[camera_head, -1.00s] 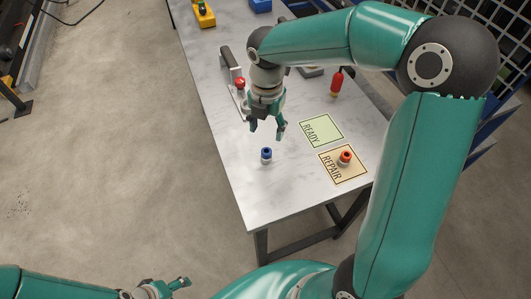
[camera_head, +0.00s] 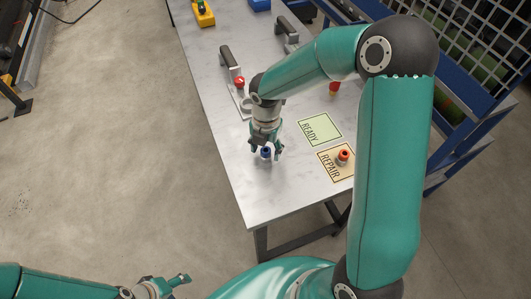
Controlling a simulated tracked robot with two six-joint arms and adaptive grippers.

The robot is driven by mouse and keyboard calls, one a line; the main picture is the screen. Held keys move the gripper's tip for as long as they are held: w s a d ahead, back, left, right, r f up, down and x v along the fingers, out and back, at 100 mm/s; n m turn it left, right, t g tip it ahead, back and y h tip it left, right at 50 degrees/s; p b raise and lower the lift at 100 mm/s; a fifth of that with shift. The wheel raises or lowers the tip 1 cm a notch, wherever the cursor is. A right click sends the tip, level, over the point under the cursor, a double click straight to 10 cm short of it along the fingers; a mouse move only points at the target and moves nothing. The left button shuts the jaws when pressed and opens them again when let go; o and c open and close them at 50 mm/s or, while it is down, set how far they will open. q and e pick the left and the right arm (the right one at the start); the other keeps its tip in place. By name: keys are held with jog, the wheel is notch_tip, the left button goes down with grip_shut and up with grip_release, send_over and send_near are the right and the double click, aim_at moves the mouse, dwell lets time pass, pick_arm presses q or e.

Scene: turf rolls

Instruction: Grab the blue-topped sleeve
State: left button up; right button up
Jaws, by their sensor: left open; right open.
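The blue-topped sleeve (camera_head: 266,153) stands upright on the table near its front left edge. My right gripper (camera_head: 266,150) is open and low over the table, with its fingers at either side of the sleeve's blue top. I cannot tell whether the fingers touch it. My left gripper (camera_head: 177,284) is open and empty at the bottom left, over the floor and away from the table.
A red-topped sleeve (camera_head: 343,156) stands on the REPAIR mat (camera_head: 335,174). The READY mat (camera_head: 320,129) is bare. A grey-handled tool with a red knob (camera_head: 239,83) stands behind my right gripper. The table's front end (camera_head: 275,205) is clear.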

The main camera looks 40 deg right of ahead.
jog(key=shift+c, duration=0.3)
grip_shut()
